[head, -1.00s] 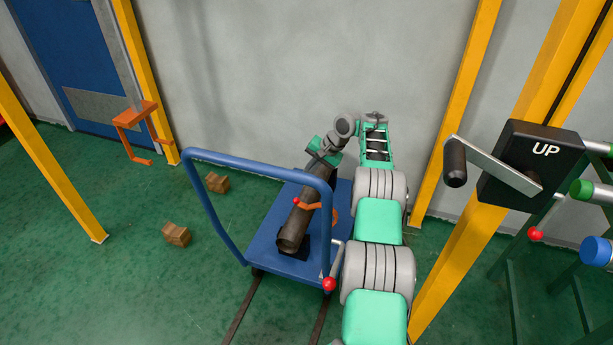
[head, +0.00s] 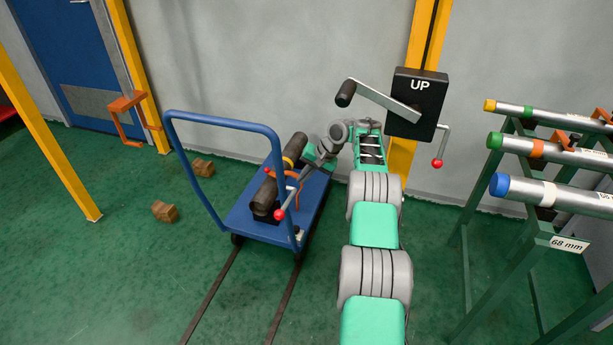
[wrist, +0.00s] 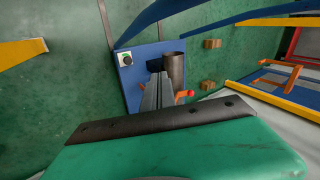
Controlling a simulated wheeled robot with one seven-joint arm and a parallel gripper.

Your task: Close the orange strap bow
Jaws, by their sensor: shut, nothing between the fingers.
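The orange strap bow (head: 291,175) is beside and partly across the dark pipe (head: 264,194) on the blue cart. A small red knob is at its left end, and a lever with a red ball (head: 280,214) stands in front. Whether the bow is open or closed is too small to tell. In the wrist view a bit of the orange bow (wrist: 181,99) and a red ball (wrist: 190,93) show right of my fingers, partly hidden by them. My gripper (head: 303,166) is shut and empty, reaching down close to the pipe and bow; contact cannot be told.
The blue cart (head: 248,222) has a tall push handle (head: 190,180) on its left. A yellow post with a black crank box (head: 416,103) stands behind my arm. A green pipe rack (head: 480,275) is at right. Two wooden blocks (head: 165,211) lie on the open floor at left.

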